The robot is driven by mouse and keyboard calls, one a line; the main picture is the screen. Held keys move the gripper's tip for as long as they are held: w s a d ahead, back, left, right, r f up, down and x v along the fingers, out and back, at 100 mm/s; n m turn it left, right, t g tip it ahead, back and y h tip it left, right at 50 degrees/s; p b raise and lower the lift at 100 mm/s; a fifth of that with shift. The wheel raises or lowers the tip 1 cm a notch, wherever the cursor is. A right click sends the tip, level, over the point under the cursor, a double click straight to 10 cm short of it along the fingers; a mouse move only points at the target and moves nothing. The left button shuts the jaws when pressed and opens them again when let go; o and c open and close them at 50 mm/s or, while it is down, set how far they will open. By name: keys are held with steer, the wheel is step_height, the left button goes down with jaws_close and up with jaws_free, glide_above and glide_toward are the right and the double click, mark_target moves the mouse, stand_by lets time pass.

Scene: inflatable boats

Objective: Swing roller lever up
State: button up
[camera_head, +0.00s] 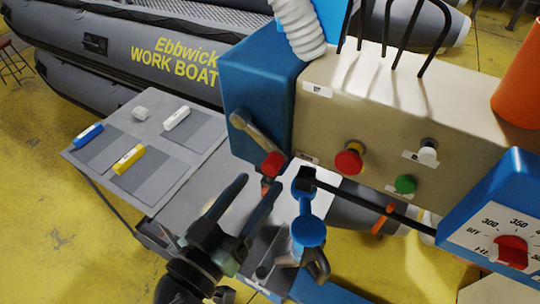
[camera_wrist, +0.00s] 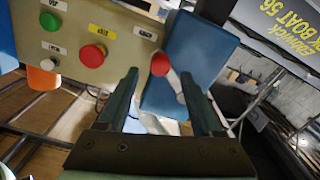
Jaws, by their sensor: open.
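The lever (camera_head: 254,132) is a grey metal arm on the front of a blue housing (camera_head: 262,85). It slants down and right from its pivot to a red knob (camera_head: 272,164). My gripper (camera_head: 261,184) is open, with two dark fingers pointing up toward the knob from below. In the wrist view, the red knob (camera_wrist: 160,64) shows between the fingertips of my gripper (camera_wrist: 160,74), and part of the lever is hidden by the right finger. I cannot tell whether the knob lies between the fingers or just beyond them.
A beige control panel (camera_head: 330,125) with a red button (camera_head: 349,160), a green button (camera_head: 405,184) and a white button (camera_head: 428,152) is right of the lever. A blue roller piece (camera_head: 308,231) hangs close right of my gripper. A grey table (camera_head: 200,170) stands left.

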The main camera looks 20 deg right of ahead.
mark_target(268, 169)
steer(key=p+x, duration=0.1)
steer(key=x, duration=0.4)
steer(key=shift+w+d+p, duration=0.15)
steer(key=shift+p, duration=0.2)
jaws_close()
steer(key=shift+r, duration=0.2)
stand_by(0.9)
